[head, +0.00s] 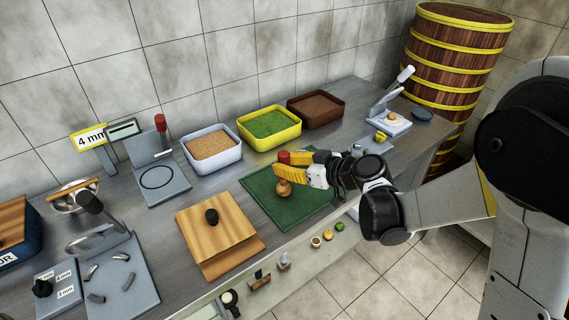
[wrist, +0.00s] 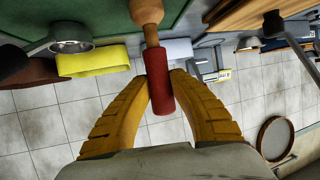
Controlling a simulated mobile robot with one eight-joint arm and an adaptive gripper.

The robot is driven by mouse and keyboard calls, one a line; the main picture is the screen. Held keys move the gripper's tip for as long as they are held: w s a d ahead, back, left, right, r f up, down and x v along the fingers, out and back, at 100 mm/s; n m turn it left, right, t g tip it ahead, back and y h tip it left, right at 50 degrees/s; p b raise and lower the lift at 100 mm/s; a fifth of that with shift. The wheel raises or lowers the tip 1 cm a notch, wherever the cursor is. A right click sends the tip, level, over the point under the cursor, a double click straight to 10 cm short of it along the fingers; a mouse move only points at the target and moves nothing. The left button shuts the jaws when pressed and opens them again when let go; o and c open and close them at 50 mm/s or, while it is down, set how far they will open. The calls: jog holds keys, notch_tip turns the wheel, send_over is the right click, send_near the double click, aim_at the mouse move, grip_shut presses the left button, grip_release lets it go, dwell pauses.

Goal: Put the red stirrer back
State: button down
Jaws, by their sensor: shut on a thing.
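The red stirrer has a red handle (head: 284,157) and a rounded wooden end (head: 284,188). My gripper (head: 298,168) is shut on its red handle, above the green mat (head: 255,188). In the wrist view, both yellow fingers of my gripper (wrist: 160,82) press on the sides of the red stirrer (wrist: 160,92). Its wooden end points away from my palm, towards the green surface. In the head view it hangs roughly upright, wooden end down. I cannot tell whether that end touches the mat.
Trays with tan (head: 212,144), green (head: 269,124) and brown (head: 316,109) fillings stand behind the mat. A wooden board with a black knob (head: 218,235) lies left of it. A grey plate with a red-handled lever (head: 158,178) stands further left. Small items sit along the front edge.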

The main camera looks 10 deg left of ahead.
jog(key=shift+f+b, duration=0.45)
jog(key=shift+f, duration=0.05)
jog(key=c, duration=1.2)
grip_release()
jog(key=v, duration=1.2)
